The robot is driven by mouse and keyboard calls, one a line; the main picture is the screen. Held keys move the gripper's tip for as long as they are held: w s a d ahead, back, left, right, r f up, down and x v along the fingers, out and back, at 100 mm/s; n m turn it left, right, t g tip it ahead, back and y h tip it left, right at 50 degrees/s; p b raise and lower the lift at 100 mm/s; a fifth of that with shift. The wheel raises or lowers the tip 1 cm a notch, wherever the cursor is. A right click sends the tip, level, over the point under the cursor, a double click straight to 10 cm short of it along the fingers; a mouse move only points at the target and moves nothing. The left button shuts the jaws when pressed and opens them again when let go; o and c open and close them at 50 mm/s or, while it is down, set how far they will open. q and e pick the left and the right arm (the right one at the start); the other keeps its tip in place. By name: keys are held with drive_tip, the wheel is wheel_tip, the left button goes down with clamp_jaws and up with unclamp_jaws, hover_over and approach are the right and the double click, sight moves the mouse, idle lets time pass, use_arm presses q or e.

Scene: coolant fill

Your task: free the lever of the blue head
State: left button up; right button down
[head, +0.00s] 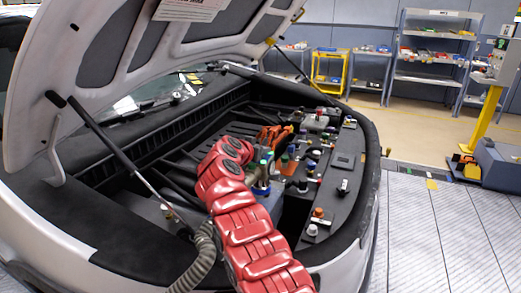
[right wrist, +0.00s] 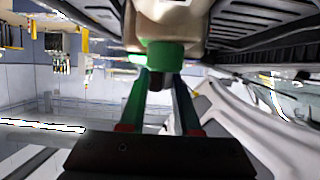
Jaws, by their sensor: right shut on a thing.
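My right arm reaches into the engine bay in the head view, where its gripper (head: 262,172) is small and partly hidden beside blue and green parts. In the right wrist view, the fingers of my right gripper (right wrist: 160,78) are shut on a small dark part. This part sits at a green collar (right wrist: 166,54) under a pale beige body (right wrist: 172,20), which is cut off by the top edge. I cannot make out the lever or clearly tell which part is the blue head. My left gripper is not in view.
The raised hood (head: 120,50) and its strut (head: 110,140) stand over the left of the bay. A grey ribbed hose (head: 205,255) hangs at the front. Several small caps and fittings line the dark panel (head: 335,185) at right. Orange parts (head: 275,135) lie behind the gripper.

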drive_tip(key=shift+r, duration=0.2)
drive_tip(key=c, duration=0.9)
unclamp_jaws()
drive_tip(key=shift+w, duration=0.1)
drive_tip(key=o, duration=0.3)
drive_tip(key=shift+w+f, duration=0.15)
drive_tip(key=shift+f, duration=0.1)
drive_tip(key=shift+s+a+r+b, duration=0.15)
drive_tip(key=shift+s+a+b, duration=0.2)
drive_tip(key=shift+s, duration=0.25)
drive_tip(key=shift+b+v, duration=1.1)
drive_tip(key=shift+v, duration=7)
